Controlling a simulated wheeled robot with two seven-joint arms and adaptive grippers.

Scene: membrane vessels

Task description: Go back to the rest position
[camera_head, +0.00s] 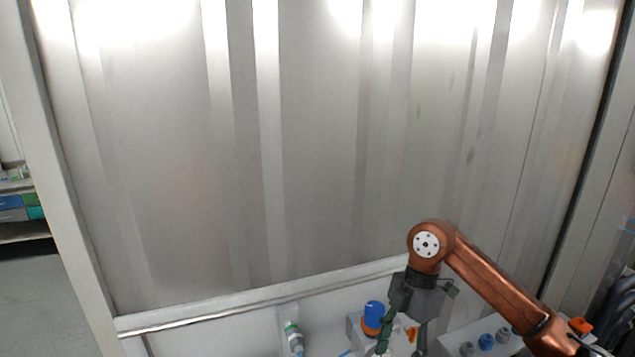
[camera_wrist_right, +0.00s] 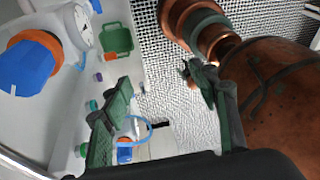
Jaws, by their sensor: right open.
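My right arm comes in from the right in the head view and bends down at a copper elbow. Its dark green gripper (camera_head: 402,343) points down over the work surface, near the bottom edge of the picture. In the right wrist view the two fingers of this gripper (camera_wrist_right: 160,88) stand wide apart with nothing gripped between them. A blue and orange fitting (camera_head: 374,317) stands just left of the gripper in the head view, apparently apart from it. A blue and orange part (camera_wrist_right: 32,65) also shows at the left of the wrist view. My left gripper is in neither view.
A tall metal panel (camera_head: 300,160) stands behind the work surface. A green-topped fitting (camera_head: 293,337) is left of the gripper. Several grey-blue knobs (camera_head: 486,341) are at right. The wrist view shows a round gauge (camera_wrist_right: 82,27) and a green tray (camera_wrist_right: 117,41).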

